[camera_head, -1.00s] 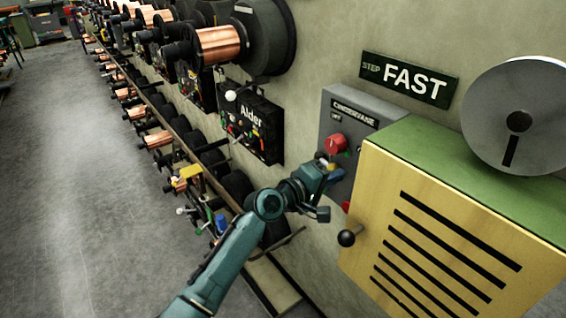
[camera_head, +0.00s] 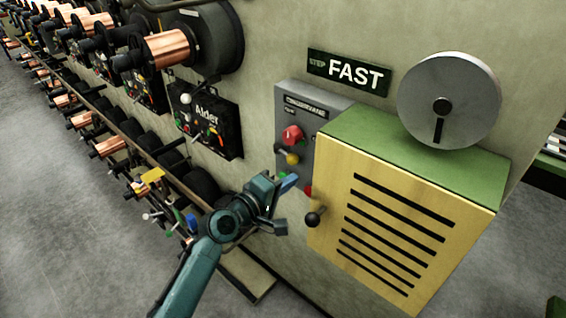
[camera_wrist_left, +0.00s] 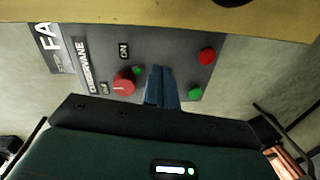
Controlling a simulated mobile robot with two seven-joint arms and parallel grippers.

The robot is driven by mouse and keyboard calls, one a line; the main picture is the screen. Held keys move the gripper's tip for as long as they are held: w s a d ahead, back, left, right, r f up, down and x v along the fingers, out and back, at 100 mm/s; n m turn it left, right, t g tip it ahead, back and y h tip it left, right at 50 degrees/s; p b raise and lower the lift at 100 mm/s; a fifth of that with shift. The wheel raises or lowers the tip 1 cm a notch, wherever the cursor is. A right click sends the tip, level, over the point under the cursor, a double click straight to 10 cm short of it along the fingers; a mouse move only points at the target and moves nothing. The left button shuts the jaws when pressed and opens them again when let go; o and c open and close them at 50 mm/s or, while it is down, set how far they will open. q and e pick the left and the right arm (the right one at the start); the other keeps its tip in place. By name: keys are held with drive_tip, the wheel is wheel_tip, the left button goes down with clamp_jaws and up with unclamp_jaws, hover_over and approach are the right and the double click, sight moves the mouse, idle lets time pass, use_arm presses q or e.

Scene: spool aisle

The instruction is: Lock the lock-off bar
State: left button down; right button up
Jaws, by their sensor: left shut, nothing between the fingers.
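A grey control box (camera_head: 322,110) is on the wall with a red rotary knob (camera_head: 292,134) and a yellow knob (camera_head: 293,158) below it. A black ball-ended handle (camera_head: 315,217) sticks out at the left of the yellow cabinet. I cannot tell which part is the lock-off bar. My left gripper (camera_head: 289,183) is shut and empty, its blue fingers just below the yellow knob in the head view. In the wrist view the fingers (camera_wrist_left: 161,88) lie between the red knob (camera_wrist_left: 124,85) and a green button (camera_wrist_left: 195,91); the yellow knob is hidden there. My right gripper is out of view.
The slatted yellow cabinet (camera_head: 400,225) with a green top juts out right of the box. A grey disc (camera_head: 448,100) stands above it. An Alder panel (camera_head: 205,118) and copper spools (camera_head: 165,48) line the wall at left. Grey floor is clear at lower left.

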use_arm(q)
drive_tip(key=shift+s+d+r+b, duration=0.15)
drive_tip(key=shift+s+r+b, duration=0.05)
drive_tip(key=shift+s, duration=1.2)
drive_tip(key=shift+s+d+r+b, duration=0.1)
drive_tip(key=shift+s+r+b, duration=0.05)
drive_tip(key=shift+s, duration=1.2)
